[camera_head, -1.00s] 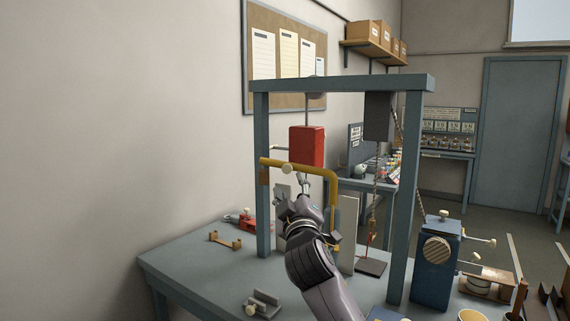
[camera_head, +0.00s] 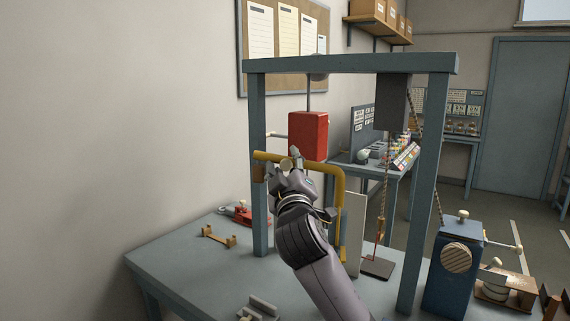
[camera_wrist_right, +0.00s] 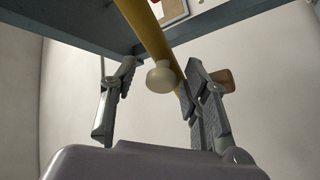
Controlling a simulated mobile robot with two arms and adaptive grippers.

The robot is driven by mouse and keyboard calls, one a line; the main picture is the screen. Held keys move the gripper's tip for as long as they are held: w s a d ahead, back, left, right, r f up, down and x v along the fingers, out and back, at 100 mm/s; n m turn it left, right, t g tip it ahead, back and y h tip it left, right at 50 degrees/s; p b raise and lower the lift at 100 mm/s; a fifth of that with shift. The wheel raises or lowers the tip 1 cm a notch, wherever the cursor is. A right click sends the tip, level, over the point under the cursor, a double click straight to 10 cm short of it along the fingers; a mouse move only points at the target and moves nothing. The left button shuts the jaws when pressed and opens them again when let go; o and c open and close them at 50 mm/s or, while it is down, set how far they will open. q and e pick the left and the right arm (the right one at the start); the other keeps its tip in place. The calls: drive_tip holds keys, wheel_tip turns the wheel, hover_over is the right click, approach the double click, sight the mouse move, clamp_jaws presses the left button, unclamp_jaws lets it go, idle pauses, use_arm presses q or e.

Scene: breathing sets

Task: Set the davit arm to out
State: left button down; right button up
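The davit arm is a yellow bent bar (camera_head: 325,171) on the blue frame. Its horizontal part crosses the frame's left post, and its other end bends down on the right. A pale round knob (camera_head: 285,164) sits on the bar; it also shows in the right wrist view (camera_wrist_right: 161,77). My right gripper (camera_head: 283,169) is at the knob, just below the bar. In the wrist view its fingers (camera_wrist_right: 158,86) are spread, one on each side of the knob, with a gap at least on the left. The left gripper is not in view.
The blue frame (camera_head: 350,65) stands around my right arm. A red block (camera_head: 308,136) hangs just above the bar, and a dark block (camera_head: 391,102) with a chain hangs at right. A blue box (camera_head: 453,270) with knobs stands right of the frame.

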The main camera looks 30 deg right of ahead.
clamp_jaws()
idle(0.3)
idle(0.4)
